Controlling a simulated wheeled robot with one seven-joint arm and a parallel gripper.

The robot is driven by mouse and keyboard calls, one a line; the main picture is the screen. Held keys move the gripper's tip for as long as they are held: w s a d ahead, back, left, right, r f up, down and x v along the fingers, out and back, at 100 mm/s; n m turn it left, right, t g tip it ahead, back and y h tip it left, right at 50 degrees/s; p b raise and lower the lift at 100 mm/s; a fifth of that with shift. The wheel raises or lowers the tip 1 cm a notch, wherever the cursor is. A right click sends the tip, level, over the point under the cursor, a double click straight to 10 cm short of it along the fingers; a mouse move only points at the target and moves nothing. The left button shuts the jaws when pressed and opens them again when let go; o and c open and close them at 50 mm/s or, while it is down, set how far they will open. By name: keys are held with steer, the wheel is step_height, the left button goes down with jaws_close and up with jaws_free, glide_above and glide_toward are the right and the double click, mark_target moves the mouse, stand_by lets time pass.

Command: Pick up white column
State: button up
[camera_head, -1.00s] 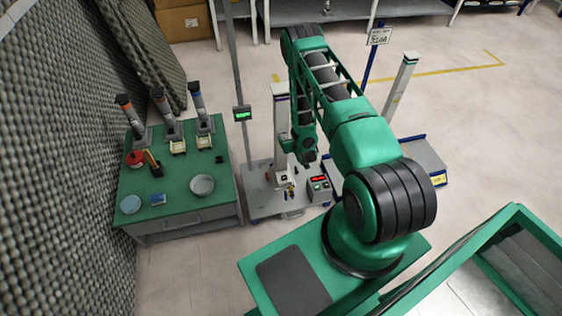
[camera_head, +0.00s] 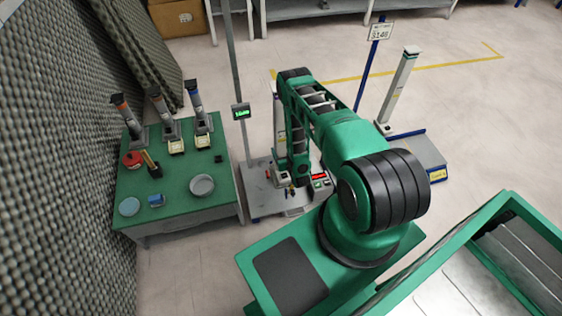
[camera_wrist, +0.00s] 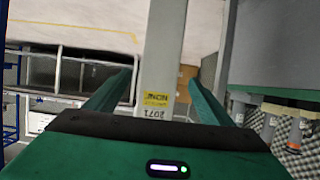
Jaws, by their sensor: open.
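A white column (camera_head: 279,118) stands upright on the grey wheeled cart (camera_head: 258,196), partly hidden behind my arm in the head view. In the wrist view a white column (camera_wrist: 163,50) with a yellow label reading 2071, upside down, rises between my gripper's green fingers. My gripper (camera_wrist: 161,76) is open, with one finger on each side of the column and visible gaps on both sides. In the head view my arm hides most of the gripper. Whether the column is fully between the fingertips in depth I cannot tell.
A second white column (camera_head: 399,88) stands on another platform (camera_head: 418,158) to the right. A thin pole with a green display (camera_head: 241,112) stands left of the cart, and a red-display box (camera_head: 319,180) sits on it. A green table (camera_head: 170,190) with several tools is at left.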

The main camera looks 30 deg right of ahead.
mark_target(282, 146)
steer(key=shift+x, duration=2.65)
steer(key=shift+d, duration=0.1)
steer(key=shift+c, duration=0.6)
jaws_close()
steer(key=shift+r, duration=0.1)
